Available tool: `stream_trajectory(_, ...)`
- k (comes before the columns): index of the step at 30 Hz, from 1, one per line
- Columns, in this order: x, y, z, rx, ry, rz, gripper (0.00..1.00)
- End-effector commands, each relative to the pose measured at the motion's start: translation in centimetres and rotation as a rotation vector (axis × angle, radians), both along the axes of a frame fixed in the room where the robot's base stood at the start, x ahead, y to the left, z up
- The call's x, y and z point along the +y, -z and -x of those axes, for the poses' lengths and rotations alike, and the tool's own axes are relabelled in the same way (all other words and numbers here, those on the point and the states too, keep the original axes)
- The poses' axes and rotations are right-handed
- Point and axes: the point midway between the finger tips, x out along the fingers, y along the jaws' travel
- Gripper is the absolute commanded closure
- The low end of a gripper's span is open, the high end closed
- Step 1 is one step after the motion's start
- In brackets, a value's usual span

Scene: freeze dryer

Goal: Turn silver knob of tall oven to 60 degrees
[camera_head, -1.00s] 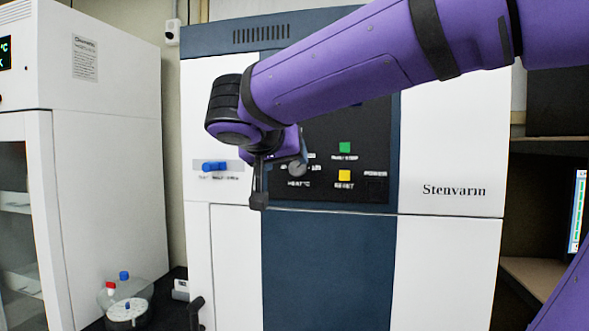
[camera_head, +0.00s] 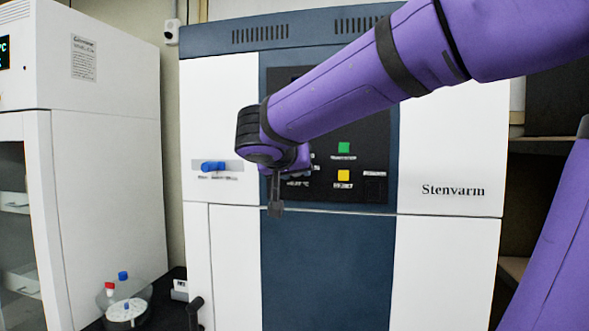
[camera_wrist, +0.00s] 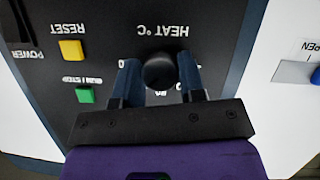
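The round knob (camera_wrist: 161,71), dark in the wrist view, sits on the black control panel (camera_head: 365,130) of the tall white and blue oven (camera_head: 450,140). The label "HEAT °C" appears beside it, upside down in the wrist view. My gripper (camera_wrist: 158,66) has one finger on each side of the knob. A narrow gap shows at the left finger; contact at the right finger is unclear. In the head view my gripper (camera_head: 275,195) and wrist cover the knob. Its scale is mostly hidden, so its setting cannot be read.
A green button (camera_wrist: 85,95) and a yellow reset button (camera_wrist: 71,50) lie beside the knob. A blue handle (camera_head: 213,166) is on the oven's left white panel. A white cabinet (camera_head: 105,190) stands at the left, with a clear-walled container (camera_head: 105,298) near it.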

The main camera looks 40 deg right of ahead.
Motion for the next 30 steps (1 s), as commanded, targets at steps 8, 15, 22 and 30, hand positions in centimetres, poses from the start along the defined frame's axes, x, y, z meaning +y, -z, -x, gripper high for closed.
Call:
stream_trajectory(8, 0.02, -0.01, 0.00, 0.004, 0.000, 0.003, 0.86)
stream_trajectory(15, 0.03, 0.00, -0.04, 0.062, 0.001, 0.049, 0.86)
stream_trajectory(22, 0.04, 0.00, -0.08, 0.193, 0.001, 0.151, 0.86)
stream_trajectory(30, 0.10, 0.04, -0.13, 0.394, 0.001, 0.307, 0.86)
